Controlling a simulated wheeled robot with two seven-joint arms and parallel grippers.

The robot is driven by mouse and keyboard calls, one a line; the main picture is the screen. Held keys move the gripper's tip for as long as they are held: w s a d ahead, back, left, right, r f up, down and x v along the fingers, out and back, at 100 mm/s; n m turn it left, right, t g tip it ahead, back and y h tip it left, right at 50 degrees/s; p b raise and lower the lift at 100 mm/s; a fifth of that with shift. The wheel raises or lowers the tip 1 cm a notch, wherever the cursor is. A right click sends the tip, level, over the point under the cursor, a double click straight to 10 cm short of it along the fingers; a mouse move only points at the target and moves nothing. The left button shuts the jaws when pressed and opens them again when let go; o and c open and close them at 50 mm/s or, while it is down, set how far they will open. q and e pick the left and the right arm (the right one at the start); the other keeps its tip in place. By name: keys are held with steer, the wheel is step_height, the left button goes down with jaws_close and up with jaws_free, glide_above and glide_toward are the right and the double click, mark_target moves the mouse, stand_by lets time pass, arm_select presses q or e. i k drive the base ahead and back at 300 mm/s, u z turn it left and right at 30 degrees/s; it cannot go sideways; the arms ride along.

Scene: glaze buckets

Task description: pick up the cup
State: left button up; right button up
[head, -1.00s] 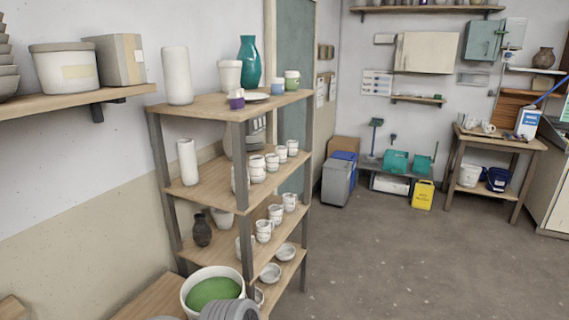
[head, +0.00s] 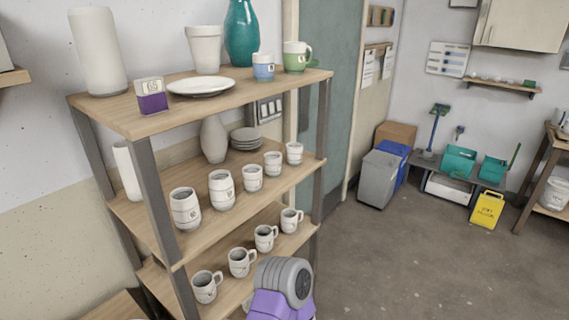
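Several cups stand on a wooden shelf unit. On the top board are a blue and white cup (head: 264,67) and a green and white mug with a handle (head: 296,57). The middle board holds a row of white handleless cups, among them a large one at the left (head: 186,209) and a small one at the right (head: 294,153). The board below holds a row of white mugs with handles, such as one at the left (head: 206,286) and one at the right (head: 291,220). Which cup is meant cannot be told. Neither of my grippers shows; only a grey and purple part of my arm is visible.
The top board (head: 150,115) also holds a purple and white box (head: 151,95), a white plate (head: 201,86), a white pot (head: 204,47), a teal vase (head: 241,35) and a tall white cylinder (head: 98,52). Grey posts stand at the corners. Open floor (head: 400,265) lies right.

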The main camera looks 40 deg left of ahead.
mark_target(253, 179)
steer(key=i, duration=1.45)
steer(key=u, duration=3.5)
